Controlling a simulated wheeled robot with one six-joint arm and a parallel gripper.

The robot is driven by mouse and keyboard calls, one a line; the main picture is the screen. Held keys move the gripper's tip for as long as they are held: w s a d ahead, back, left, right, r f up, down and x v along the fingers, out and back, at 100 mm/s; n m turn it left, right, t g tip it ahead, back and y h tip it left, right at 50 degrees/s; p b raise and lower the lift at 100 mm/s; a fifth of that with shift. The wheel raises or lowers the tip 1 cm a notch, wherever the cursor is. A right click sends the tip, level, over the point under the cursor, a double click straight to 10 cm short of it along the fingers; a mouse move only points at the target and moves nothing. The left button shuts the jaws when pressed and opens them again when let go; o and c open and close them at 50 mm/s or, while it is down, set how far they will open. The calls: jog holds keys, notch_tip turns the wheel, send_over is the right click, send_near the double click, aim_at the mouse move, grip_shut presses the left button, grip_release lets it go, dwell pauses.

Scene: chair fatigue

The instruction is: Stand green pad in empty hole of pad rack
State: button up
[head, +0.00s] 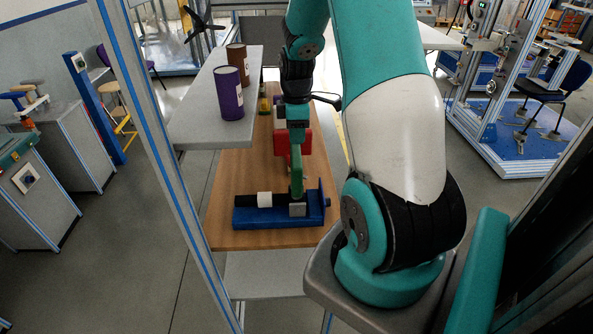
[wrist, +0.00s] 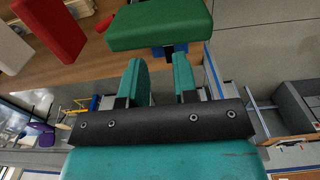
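The blue pad rack (head: 260,217) lies across the near part of the wooden table. The green pad (head: 296,178) stands upright over a grey block at the rack's right part. In the wrist view the green pad (wrist: 160,22) is just beyond my fingertips, with a short dark piece under it and blue behind. My gripper (wrist: 158,62) has its two teal fingers apart, with nothing visible between them. In the head view my gripper (head: 297,135) is directly above the green pad. I cannot tell how deep the pad sits, as its lower end is hidden.
A red block (wrist: 55,25) and a white block (wrist: 10,45) are at the upper left of the wrist view. A black and white cylinder (head: 264,199) lies along the rack. A purple can (head: 229,95) and brown can (head: 237,60) stand on the left shelf.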

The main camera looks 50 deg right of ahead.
notch_tip(320, 180, up, 17)
jog(key=b, duration=0.5)
jog(key=shift+r, duration=0.2)
jog(key=a+f+t+y+b, duration=0.1)
jog(key=a+f+b, duration=0.25)
jog(key=a, duration=0.75)
jog(key=a+f+b, duration=0.2)
jog(key=a+f, duration=0.3)
jog(key=a, duration=0.6)
jog(key=s+a+f+y+b, duration=0.1)
jog(key=s+a+f+b, duration=0.1)
jog(key=s+a+f, duration=0.2)
jog(key=s+a+f+m+g+y+b, duration=0.1)
jog(key=s+a+f, duration=0.3)
jog(key=s+a, duration=0.7)
jog(key=shift+a+y+b, duration=0.6)
jog(key=shift+a+b, duration=0.15)
jog(key=shift+b, duration=0.1)
jog(key=shift+f, duration=0.1)
